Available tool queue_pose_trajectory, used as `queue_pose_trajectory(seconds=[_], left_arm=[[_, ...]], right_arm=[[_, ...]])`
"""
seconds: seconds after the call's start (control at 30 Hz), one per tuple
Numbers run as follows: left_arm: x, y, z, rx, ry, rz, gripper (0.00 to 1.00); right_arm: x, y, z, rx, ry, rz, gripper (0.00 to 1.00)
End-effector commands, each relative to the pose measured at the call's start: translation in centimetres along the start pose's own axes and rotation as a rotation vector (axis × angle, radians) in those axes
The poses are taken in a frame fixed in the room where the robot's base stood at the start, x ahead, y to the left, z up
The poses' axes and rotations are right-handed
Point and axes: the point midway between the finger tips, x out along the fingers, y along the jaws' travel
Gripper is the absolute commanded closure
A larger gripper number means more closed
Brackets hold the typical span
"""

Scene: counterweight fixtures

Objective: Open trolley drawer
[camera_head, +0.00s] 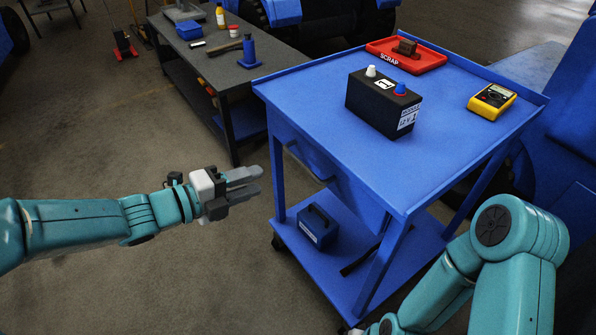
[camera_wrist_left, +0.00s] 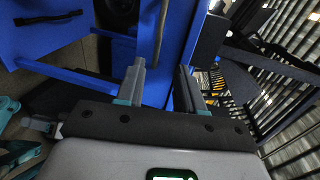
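The blue trolley (camera_head: 300,95) stands right of centre in the head view. Its drawer front (camera_head: 345,183) is under the top on the side facing me and looks shut, with a handle (camera_head: 319,165) on it. My left gripper (camera_head: 258,183) is left of the drawer, apart from it, with its fingers spread and nothing between them. In the left wrist view the gripper (camera_wrist_left: 161,82) also shows open, and a thin bar (camera_wrist_left: 162,30), which may be the handle, lies beyond the fingers. My right arm is at lower right; its gripper is out of view.
On the trolley top are a black battery (camera_head: 383,103), a red scrap tray (camera_head: 437,63) and a yellow multimeter (camera_head: 492,101). A dark blue box (camera_head: 318,228) sits on the lower shelf. A workbench (camera_head: 225,70) stands behind. The floor around my left gripper is clear.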

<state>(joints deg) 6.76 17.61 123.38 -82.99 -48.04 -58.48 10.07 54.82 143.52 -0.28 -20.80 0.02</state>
Motion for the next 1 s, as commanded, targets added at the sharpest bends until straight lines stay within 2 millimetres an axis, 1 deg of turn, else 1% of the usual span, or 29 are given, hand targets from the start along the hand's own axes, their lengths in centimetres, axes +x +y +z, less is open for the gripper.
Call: queue_pose_trajectory(seconds=[0.03, 0.3, 0.4, 0.5, 0.6, 0.7, 0.93, 0.97, 1.0], left_arm=[[1.4, 0.3, -0.1, 0.000, 0.005, 0.001, 0.63], [7.5, 0.4, 0.1, -0.001, 0.003, 0.001, 0.63], [9.4, 0.3, 0.1, -0.002, 0.003, 0.001, 0.63], [10.8, 0.2, 0.2, -0.003, 0.000, 0.001, 0.63], [11.7, 0.2, 0.2, -0.004, 0.001, 0.001, 0.63], [12.1, 0.1, 0.2, -0.004, -0.001, 0.001, 0.63], [12.3, 0.1, 0.2, -0.005, -0.001, 0.002, 0.63], [12.3, 0.1, 0.2, -0.005, -0.001, 0.002, 0.69], [12.3, 0.1, 0.2, -0.005, -0.001, 0.002, 0.82]], right_arm=[[0.5, 0.2, 0.0, 0.000, -0.001, 0.000, 0.57], [1.6, 0.6, 0.0, 0.000, -0.001, 0.000, 0.57], [1.8, 0.7, 0.0, 0.000, -0.001, 0.000, 0.57], [2.0, 0.7, 0.0, 0.000, -0.001, 0.000, 0.57], [2.1, 0.7, 0.0, 0.000, -0.001, 0.000, 0.57], [2.1, 0.8, 0.0, 0.000, -0.001, 0.000, 0.57], [2.1, 0.7, 0.0, 0.000, -0.001, 0.000, 0.57], [2.1, 0.7, 0.0, 0.000, -0.001, 0.000, 0.57], [2.1, 0.7, 0.0, 0.000, -0.001, 0.000, 0.57]])
